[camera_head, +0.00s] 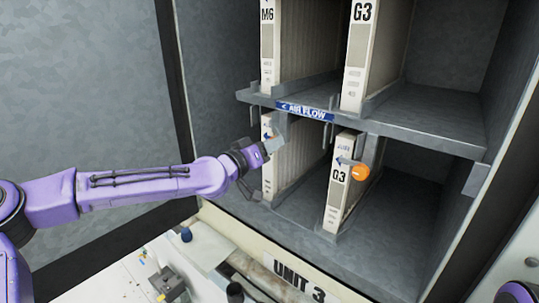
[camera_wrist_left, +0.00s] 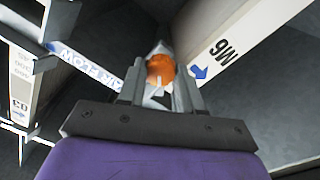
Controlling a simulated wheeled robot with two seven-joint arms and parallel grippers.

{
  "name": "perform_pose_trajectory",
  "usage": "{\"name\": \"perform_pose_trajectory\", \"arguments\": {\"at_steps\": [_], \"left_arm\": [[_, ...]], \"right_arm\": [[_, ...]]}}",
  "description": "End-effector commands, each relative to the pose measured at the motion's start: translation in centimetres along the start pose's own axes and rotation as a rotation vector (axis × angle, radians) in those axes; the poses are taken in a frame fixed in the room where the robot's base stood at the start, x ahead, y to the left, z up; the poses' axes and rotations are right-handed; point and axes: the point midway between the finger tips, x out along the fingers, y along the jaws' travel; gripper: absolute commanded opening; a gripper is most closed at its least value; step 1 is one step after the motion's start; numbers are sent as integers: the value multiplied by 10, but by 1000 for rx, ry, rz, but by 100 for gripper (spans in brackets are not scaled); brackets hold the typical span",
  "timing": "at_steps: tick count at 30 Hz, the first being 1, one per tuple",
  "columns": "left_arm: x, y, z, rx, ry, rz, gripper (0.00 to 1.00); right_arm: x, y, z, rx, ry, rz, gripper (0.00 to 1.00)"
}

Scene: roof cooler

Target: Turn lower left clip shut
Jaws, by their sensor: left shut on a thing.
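The lower left clip (camera_wrist_left: 160,70) shows orange between the fingers in the left wrist view. My left gripper (camera_head: 272,147) is shut on it in front of the lower left filter (camera_head: 283,180). The hand covers the clip in the head view, and how far it is turned cannot be told. In the left wrist view the filter beside the fingers carries the label M6 (camera_wrist_left: 222,50) and a blue arrow. My right gripper is not in view.
Another orange clip (camera_head: 360,173) stands at the lower right filter (camera_head: 340,200), marked G3. A shelf rail with an AIR FLOW label (camera_head: 304,111) runs above. Below are the UNIT 3 sill (camera_head: 300,279) and a pale surface with small objects.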

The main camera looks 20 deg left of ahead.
Motion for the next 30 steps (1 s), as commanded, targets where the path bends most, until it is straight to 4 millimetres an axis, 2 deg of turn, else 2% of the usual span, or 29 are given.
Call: {"name": "perform_pose_trajectory", "arguments": {"at_steps": [1, 15, 30], "left_arm": [[0, -2, 4, -41, 2, 0, 4], [0, -2, 4, -486, 20, -2, 4], [0, -1, 4, -840, 33, -6, 4]], "right_arm": [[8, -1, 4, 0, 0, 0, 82], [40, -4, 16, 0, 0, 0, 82], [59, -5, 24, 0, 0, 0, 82]]}}
